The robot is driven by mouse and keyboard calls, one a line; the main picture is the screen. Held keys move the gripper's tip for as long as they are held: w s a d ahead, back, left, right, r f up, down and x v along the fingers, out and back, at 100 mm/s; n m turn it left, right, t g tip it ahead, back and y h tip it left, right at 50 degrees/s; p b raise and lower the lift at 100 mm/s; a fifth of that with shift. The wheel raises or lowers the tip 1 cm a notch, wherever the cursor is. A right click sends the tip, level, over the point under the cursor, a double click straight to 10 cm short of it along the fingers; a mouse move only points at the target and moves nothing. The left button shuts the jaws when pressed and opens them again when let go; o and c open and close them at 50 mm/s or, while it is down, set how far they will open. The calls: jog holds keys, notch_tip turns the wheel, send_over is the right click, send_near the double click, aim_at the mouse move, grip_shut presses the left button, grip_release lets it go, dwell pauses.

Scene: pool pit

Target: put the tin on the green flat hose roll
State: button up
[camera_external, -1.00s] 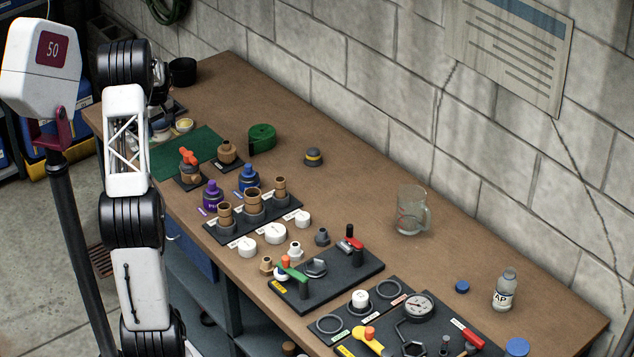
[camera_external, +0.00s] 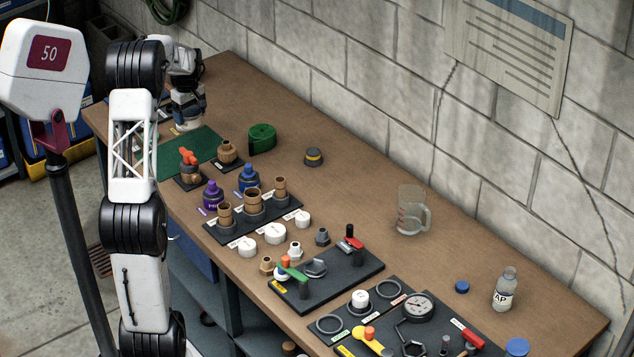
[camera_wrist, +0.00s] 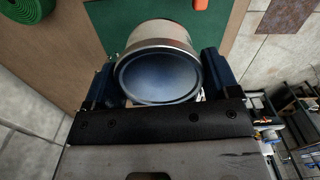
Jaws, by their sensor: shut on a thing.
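The tin (camera_wrist: 160,72) is a short round can with a silvery rim, a pale side and a dark blue end face. In the wrist view it sits between the two dark blue fingers of my gripper (camera_wrist: 160,78), which is shut on it. In the external view my gripper (camera_external: 187,112) is at the far left of the bench, by the far edge of the green mat; the tin is hard to make out there. The green flat hose roll (camera_external: 262,138) lies on the bench to the right of my gripper. It also shows at the top left of the wrist view (camera_wrist: 30,8).
The green mat (camera_external: 207,141) is nearly bare. Brown fittings with an orange-topped piece (camera_external: 188,160) stand between it and the purple and blue bottles (camera_external: 248,178). A grey-yellow cap (camera_external: 313,157) is right of the roll. The block wall runs behind.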

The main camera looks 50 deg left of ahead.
jog(key=w+d, duration=1)
jog(key=d, duration=0.4)
jog(key=shift+s+f, duration=0.15)
jog(key=shift+f, duration=1.1)
jog(key=shift+s+f, duration=0.15)
jog(key=shift+f, duration=1.1)
jog(key=shift+w, duration=0.1)
send_over(260, 134)
jog(key=shift+f, duration=0.7)
jog(key=shift+f, duration=1.8)
jog(key=shift+f, duration=0.15)
jog(key=o, duration=0.9)
jog(key=shift+c, duration=0.2)
